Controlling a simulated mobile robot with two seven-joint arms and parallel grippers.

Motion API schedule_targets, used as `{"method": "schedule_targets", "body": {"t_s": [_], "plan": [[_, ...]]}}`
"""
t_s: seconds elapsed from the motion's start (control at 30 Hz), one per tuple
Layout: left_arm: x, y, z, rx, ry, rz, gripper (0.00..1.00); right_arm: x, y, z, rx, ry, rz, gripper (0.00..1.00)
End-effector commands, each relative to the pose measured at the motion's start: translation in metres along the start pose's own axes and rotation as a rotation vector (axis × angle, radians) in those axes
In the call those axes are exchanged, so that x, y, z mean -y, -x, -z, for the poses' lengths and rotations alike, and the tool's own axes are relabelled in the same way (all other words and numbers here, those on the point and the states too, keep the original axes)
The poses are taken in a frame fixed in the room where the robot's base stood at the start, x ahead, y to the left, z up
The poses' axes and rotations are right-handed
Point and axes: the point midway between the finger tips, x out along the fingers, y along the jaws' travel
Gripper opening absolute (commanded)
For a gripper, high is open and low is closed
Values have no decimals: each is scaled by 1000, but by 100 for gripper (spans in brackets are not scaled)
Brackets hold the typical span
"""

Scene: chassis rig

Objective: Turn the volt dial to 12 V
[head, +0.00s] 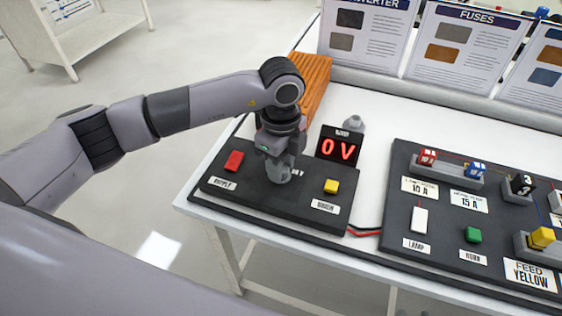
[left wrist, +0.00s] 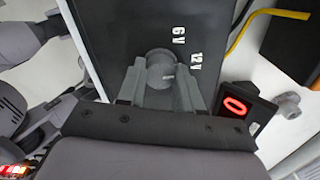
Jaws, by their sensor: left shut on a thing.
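The volt dial (left wrist: 160,68) is a grey round knob on the black supply panel (head: 228,197). In the left wrist view the labels 6 V and 12 V stand beside it, and a small light mark on the knob shows near them. My left gripper (head: 278,172) points down over the dial. It also shows in the left wrist view (left wrist: 162,85), with its fingers on both sides of the knob, shut on it. The red display (head: 338,148) reads 0 V. In the head view the gripper hides most of the dial. My right gripper is not in view.
A red button (head: 234,161) and a yellow button (head: 331,186) flank the dial on the panel. A second black board (head: 400,226) with fuses and switches lies to the right. An orange ribbed block (head: 315,75) and printed cards (head: 460,50) stand behind.

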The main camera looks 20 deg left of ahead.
Motion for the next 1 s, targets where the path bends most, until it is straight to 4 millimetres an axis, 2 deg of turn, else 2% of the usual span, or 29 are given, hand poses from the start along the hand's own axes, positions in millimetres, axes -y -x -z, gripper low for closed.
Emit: {"method": "schedule_targets", "body": {"t_s": [0.17, 0.2, 0.27, 0.3, 0.63, 1.0], "plan": [[1, 2, 0, 1, 0, 3, 4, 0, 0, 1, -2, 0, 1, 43], [1, 2, -1, 1, 0, 3, 38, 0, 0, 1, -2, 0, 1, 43], [1, 2, 0, 1, 0, 3, 58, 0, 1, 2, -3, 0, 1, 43], [1, 1, 0, 1, 0, 3, 60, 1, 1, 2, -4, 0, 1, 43], [1, 5, 0, 0, -1, 3, 60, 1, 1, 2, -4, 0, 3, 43], [1, 61, 0, 1, -1, 6, 60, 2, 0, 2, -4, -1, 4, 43]]}}
